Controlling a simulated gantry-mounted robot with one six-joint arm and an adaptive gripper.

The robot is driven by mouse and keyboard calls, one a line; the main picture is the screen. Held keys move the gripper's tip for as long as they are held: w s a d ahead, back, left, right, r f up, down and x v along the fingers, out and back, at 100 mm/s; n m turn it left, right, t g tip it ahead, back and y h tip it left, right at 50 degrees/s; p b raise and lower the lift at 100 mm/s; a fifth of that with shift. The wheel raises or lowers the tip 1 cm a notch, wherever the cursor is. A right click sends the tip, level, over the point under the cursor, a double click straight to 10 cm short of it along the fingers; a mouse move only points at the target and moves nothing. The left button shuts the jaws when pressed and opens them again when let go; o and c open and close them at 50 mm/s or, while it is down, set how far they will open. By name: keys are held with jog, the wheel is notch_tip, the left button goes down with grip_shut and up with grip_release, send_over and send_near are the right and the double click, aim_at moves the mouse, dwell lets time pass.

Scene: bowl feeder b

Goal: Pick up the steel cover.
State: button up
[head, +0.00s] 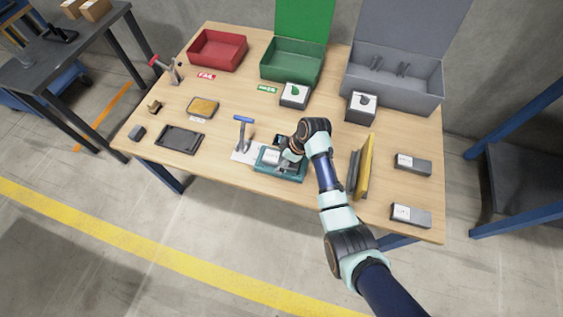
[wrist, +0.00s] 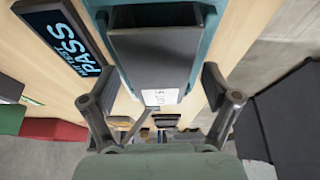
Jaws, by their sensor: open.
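A grey steel cover (wrist: 157,62), box-shaped with a white label on its near end, sits in a teal fixture (wrist: 205,48) in the wrist view. In the head view the teal fixture (head: 291,177) stands near the table's front edge, partly hidden by my arm. My gripper (head: 287,160) is low over the fixture. In the wrist view my gripper (wrist: 157,78) is open, with one finger on each side of the cover's labelled end. I see gaps between the fingers and the cover. Contact is not visible.
A display reading PASS (wrist: 72,45) is beside the fixture. Yellow and grey upright panels (head: 364,165) stand close right of my arm. Red (head: 217,65), green (head: 291,73) and grey (head: 394,87) bins line the back.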

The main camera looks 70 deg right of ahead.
jog(key=shift+r, duration=0.2)
jog(key=c, duration=1.7)
